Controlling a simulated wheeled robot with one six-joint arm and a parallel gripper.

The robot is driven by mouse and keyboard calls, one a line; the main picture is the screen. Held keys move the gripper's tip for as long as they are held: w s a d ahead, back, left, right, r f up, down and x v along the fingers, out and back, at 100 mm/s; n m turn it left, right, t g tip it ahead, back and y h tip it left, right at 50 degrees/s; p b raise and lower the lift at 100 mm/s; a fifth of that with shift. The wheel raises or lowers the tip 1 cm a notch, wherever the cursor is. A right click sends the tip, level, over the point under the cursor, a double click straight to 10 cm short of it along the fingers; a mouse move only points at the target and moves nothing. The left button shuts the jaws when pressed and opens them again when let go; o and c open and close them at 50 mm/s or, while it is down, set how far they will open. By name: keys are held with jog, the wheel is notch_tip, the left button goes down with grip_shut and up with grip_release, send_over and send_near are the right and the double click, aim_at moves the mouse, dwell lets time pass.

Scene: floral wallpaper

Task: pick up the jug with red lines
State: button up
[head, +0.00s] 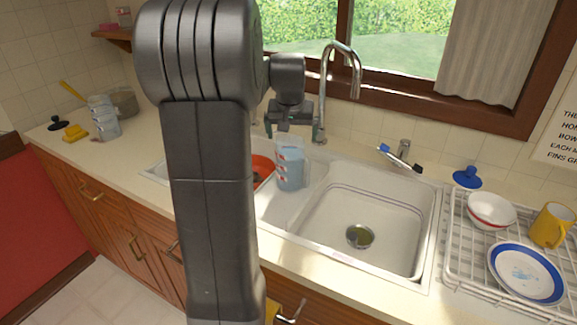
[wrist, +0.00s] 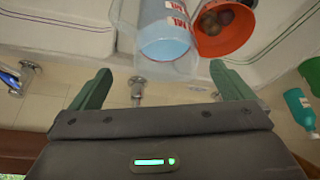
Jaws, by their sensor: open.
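A clear jug with red lines and light blue contents (head: 290,165) stands upright at the sink's divider, between the two basins. In the wrist view the jug (wrist: 165,32) shows at the top, beyond the fingertips. My gripper (head: 289,136) is just above the jug in the head view, partly hidden by my own arm. In the wrist view my gripper (wrist: 163,80) has its two green fingers spread wide with nothing between them. I cannot tell whether the fingers touch the jug.
A red-orange bowl (wrist: 228,28) holding round items sits beside the jug. The tall faucet (head: 322,95) rises close behind my gripper. The right basin (head: 350,215) is empty. A dish rack (head: 470,275) stands at right.

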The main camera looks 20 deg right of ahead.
aim_at(295, 168)
jog(key=a+x, duration=0.1)
jog(key=x, duration=0.7)
jog(key=shift+w+d+f+p, duration=0.2)
jog(key=shift+w+f+p, duration=0.05)
jog(key=shift+p, duration=0.15)
jog(key=c, duration=1.9)
jog(key=shift+r, duration=0.1)
jog(key=shift+c, duration=0.8)
